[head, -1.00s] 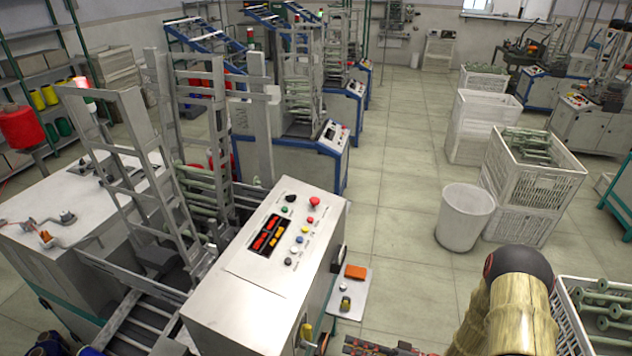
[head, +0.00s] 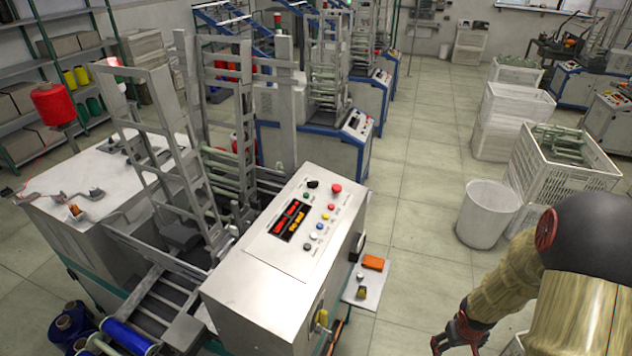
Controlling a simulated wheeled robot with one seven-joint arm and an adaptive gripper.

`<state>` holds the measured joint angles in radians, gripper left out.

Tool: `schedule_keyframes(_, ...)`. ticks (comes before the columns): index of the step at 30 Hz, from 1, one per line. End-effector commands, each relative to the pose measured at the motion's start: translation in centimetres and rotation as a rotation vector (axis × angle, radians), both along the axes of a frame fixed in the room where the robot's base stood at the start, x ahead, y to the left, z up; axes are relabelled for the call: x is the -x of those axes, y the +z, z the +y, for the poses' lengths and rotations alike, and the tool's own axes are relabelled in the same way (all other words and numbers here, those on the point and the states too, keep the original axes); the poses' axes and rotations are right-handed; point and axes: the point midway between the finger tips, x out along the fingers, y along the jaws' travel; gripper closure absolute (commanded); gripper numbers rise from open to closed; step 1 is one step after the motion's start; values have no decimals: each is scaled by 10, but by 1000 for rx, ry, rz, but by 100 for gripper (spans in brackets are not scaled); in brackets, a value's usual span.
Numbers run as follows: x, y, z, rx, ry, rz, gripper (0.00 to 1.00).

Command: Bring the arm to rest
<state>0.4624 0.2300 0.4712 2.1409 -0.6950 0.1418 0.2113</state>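My arm is at the lower right of the head view, with a dark rounded joint and tan, straw-patterned links. It is bent and hangs over the floor to the right of the winding machine (head: 262,275). My gripper (head: 458,346), black and red, points down at the bottom edge. Its fingertips are partly cut off, so its opening is unclear. I see nothing held in the visible part. It is apart from the machine and its small side shelf (head: 369,290).
A white bin (head: 483,216) and crates with green bobbins (head: 562,165) stand behind my arm on the right. The side shelf carries an orange block (head: 373,262). Blue spools (head: 70,325) are at the lower left. The tiled aisle (head: 415,215) is clear.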

Motion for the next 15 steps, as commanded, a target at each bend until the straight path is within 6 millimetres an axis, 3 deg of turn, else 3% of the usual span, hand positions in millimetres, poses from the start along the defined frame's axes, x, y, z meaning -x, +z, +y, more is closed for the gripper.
schedule_keyframes(1,6,27,2,27,-23,20,21)
schedule_keyframes(5,31,84,18,49,-86,79,21)
schedule_keyframes(9,56,139,51,26,-136,106,21)
schedule_keyframes(15,88,206,110,-50,-161,75,21)
